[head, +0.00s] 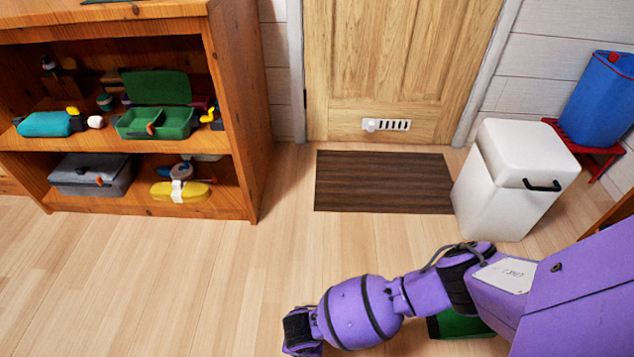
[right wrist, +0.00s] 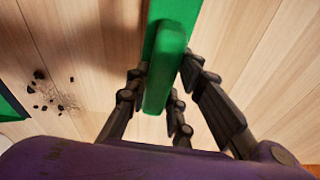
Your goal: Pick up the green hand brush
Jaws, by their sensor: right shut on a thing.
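The green hand brush (right wrist: 172,65) shows in the right wrist view as a long green handle running up from between my fingers. My right gripper (right wrist: 165,95) is shut on it, with dark fingers on both sides of the handle. The brush's far end runs out of the top of that view, and its bristles cannot be made out clearly. In the head view my purple right arm reaches across the lower right, and the brush and fingers are out of sight. My left gripper is in neither view.
Dark crumbs (right wrist: 50,95) lie on the wooden floor beside a green object (right wrist: 10,105), also partly seen under my arm (head: 462,324). A wooden shelf (head: 245,130) stands left, a white bin (head: 500,195) right, a dark mat (head: 380,182) by the door. The left floor is clear.

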